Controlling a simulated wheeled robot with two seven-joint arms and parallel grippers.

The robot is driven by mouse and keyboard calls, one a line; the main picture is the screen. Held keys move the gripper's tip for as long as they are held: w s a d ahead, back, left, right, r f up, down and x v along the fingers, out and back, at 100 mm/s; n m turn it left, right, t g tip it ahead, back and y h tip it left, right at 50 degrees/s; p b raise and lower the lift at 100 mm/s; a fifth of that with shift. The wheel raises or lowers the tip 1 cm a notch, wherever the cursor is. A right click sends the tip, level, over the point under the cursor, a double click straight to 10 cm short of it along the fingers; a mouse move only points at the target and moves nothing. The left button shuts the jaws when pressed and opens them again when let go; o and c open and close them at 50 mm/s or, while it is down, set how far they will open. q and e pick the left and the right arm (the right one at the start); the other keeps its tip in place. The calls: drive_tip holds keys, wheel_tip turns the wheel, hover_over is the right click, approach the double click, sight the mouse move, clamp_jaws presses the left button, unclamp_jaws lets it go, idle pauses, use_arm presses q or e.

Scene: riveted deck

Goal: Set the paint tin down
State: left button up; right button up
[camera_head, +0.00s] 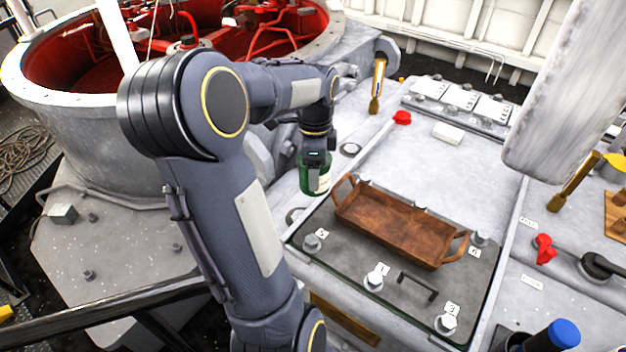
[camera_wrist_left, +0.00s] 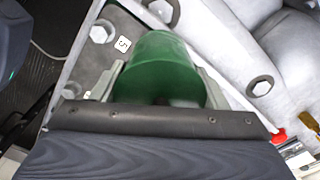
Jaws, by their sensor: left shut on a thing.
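The green paint tin (camera_head: 316,180) with a pale label is upright beside the left end of the wooden tray in the head view. My left gripper (camera_head: 316,160) is shut on it from above. In the left wrist view the tin (camera_wrist_left: 160,62) fills the space between the two grey fingers of my left gripper (camera_wrist_left: 160,88). The tin's underside is hidden, and I cannot tell whether it touches the grey surface. My right gripper is out of view.
A brown wooden tray (camera_head: 395,228) with two handles lies empty on the dark plate, among numbered bolts (camera_head: 373,281) and a black handle (camera_head: 417,287). The pale panel (camera_head: 440,170) behind is mostly clear, with a white block (camera_head: 448,133) and red knob (camera_head: 402,118).

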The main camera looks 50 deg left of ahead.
use_arm(q)
drive_tip(key=shift+w+a+f, duration=1.15)
drive_tip(key=shift+a+f, duration=0.55)
drive_tip(key=shift+f, duration=0.35)
drive_tip(key=shift+w+a+f, duration=1.2)
drive_tip(key=shift+a+f, duration=0.45)
drive_tip(key=shift+f, duration=0.4)
drive_tip(key=shift+w+a+f, duration=1.15)
drive_tip(key=shift+a+f, duration=0.55)
drive_tip(key=shift+f, duration=0.35)
drive_tip(key=shift+f, duration=0.2)
drive_tip(key=o, duration=1.4)
drive_tip(key=shift+o, duration=0.2)
